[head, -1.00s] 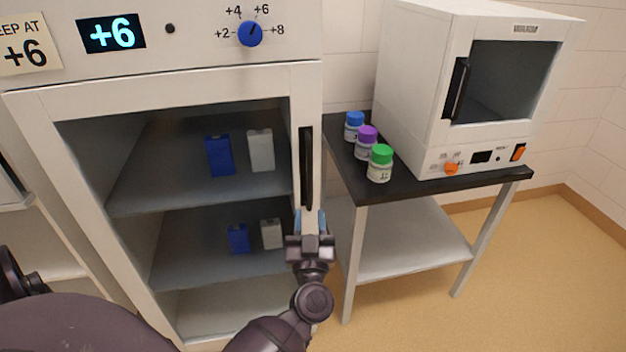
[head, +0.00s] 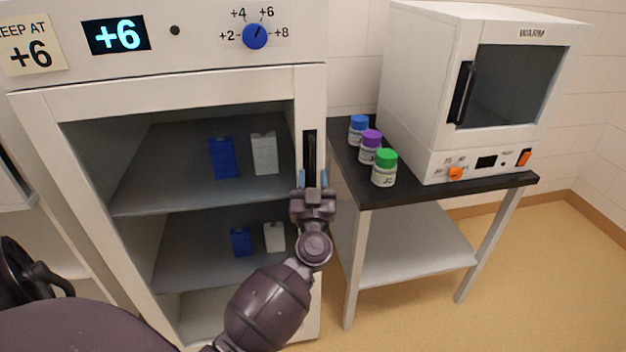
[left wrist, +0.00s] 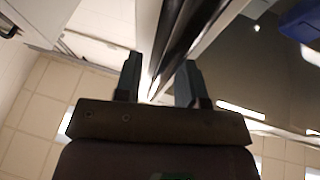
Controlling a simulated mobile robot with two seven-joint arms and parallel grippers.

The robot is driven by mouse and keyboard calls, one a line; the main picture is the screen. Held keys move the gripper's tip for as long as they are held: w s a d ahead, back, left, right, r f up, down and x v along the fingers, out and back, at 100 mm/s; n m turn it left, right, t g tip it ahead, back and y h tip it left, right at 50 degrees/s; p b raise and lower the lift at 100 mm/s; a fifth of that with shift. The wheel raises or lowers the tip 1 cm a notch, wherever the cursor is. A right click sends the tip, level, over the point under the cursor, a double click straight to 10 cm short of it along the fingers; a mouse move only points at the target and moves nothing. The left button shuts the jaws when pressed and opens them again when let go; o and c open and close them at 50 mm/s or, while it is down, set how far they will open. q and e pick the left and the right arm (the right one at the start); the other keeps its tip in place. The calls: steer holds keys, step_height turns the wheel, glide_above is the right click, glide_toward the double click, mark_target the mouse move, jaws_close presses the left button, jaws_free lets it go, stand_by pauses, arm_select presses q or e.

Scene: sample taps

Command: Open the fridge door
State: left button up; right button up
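The fridge door (head: 180,88) has a pale frame around a see-through panel and looks shut. Its dark upright handle (head: 309,150) is on the right side of the frame. My left gripper (head: 313,179) is at the lower part of the handle, with a finger on each side of it. In the left wrist view the two fingers (left wrist: 159,82) are apart, with the dark handle (left wrist: 172,45) running between and beyond them. Whether either finger touches it I cannot tell. My right gripper is not in view.
Blue and white cartons (head: 222,158) stand on the fridge shelves. A display reading +6 (head: 116,35) and a blue dial (head: 255,36) are above the door. To the right, a table (head: 420,195) holds three capped bottles (head: 370,147) and a white warming cabinet (head: 425,90). Open floor lies in front.

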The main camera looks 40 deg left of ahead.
arm_select(q)
jaws_close()
